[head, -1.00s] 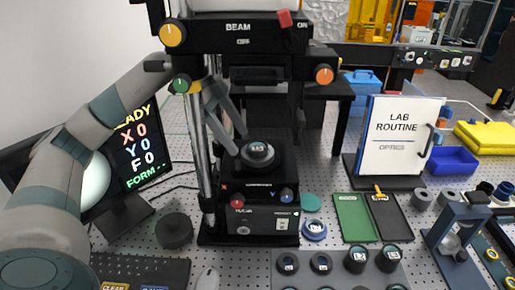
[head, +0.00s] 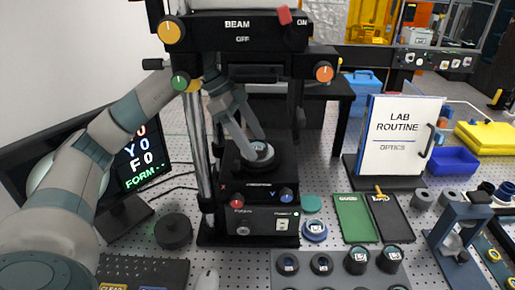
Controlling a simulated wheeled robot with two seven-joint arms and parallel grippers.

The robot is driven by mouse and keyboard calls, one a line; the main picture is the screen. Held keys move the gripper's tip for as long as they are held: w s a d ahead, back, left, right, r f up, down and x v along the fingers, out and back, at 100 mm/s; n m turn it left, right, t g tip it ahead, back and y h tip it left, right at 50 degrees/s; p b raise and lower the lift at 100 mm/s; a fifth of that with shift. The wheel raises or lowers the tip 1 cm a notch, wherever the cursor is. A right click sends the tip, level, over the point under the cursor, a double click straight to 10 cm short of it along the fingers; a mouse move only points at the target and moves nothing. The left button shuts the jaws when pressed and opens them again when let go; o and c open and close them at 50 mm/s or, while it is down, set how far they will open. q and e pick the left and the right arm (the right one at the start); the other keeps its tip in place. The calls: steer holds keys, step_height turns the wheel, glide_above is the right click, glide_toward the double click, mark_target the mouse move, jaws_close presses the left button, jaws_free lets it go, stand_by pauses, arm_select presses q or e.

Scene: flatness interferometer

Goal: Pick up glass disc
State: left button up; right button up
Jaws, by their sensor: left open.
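A dark round disc (head: 262,163) with a pale top sits on the black stage of the interferometer (head: 258,194), under the beam head. My left gripper (head: 254,149) reaches in from the left, past the chrome post, with its fingers pointing down at the disc. Its jaws are open, and the fingertips are at the disc's top and partly hide it. I cannot tell whether they touch it. My right gripper is not in view.
A grey holder (head: 338,278) with several round pieces stands in front. A green tray (head: 356,218) and a black tray (head: 394,217) lie to the right. A dark round puck (head: 174,230) and a keyboard (head: 150,270) are at left. The chrome post (head: 197,140) stands close to my arm.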

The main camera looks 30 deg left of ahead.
arm_select(q)
steer(key=c, duration=1.2)
steer(key=shift+a, duration=0.15)
steer(key=shift+s+a+r, duration=0.1)
steer(key=shift+a+r, duration=0.05)
steer(key=shift+r, duration=0.05)
steer(key=shift+s+a+r+b, duration=0.8)
steer(key=shift+a+r, duration=0.45)
steer(key=shift+a, duration=0.85)
steer(key=shift+s+a+r+b, duration=0.8)
steer(key=shift+a+r, duration=0.5)
steer(key=shift+a, duration=0.85)
steer(key=shift+s+a+r+b, duration=0.8)
steer(key=shift+a+r, duration=0.45)
steer(key=shift+a, duration=0.85)
